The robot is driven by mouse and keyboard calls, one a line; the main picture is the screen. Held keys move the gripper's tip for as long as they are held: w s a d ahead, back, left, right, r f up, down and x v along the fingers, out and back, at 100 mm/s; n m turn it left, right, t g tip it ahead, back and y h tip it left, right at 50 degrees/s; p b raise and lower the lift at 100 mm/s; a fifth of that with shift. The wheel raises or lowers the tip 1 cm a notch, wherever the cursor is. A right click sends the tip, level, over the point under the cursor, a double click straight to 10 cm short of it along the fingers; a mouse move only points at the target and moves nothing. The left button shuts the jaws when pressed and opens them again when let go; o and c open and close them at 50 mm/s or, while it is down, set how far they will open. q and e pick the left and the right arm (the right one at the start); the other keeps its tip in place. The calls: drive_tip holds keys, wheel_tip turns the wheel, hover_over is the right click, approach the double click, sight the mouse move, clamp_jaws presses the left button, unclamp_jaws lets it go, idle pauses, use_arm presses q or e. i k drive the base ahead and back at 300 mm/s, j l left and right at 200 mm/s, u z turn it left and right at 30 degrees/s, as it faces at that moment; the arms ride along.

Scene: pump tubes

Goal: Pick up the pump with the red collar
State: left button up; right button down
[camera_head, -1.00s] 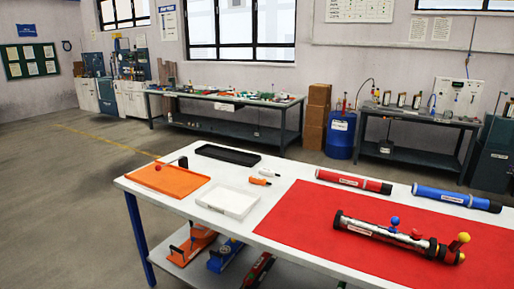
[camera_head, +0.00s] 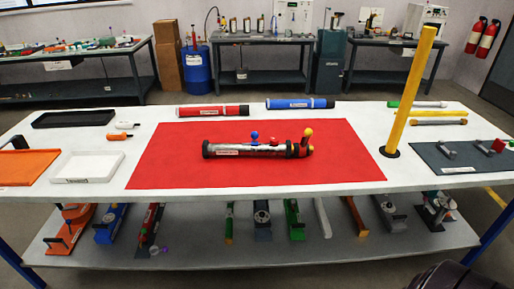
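A long pump (camera_head: 240,151) with a silver body and black ends lies on a red mat (camera_head: 165,170) in the middle of the table. It has a blue knob, a red knob and, at its right end, a yellow knob. Some red shows near its right end. Neither of my grippers is in view.
An upright yellow pole (camera_head: 413,90) stands on the table right of the mat. A dark mat (camera_head: 440,170) with small parts lies at the right. An orange tray (camera_head: 25,167), a white tray (camera_head: 87,167) and a black tray (camera_head: 73,119) stand left. Several devices sit on the lower shelf (camera_head: 260,250).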

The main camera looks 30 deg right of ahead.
sight(287, 149)
drive_tip(key=i, duration=0.4)
drive_tip(key=i+j+z, duration=0.15)
drive_tip(key=i+z, duration=0.35)
drive_tip(key=i+j+z, duration=0.35)
drive_tip(key=z, duration=0.15)
drive_tip(key=i+z, duration=0.1)
drive_tip(key=z, duration=0.2)
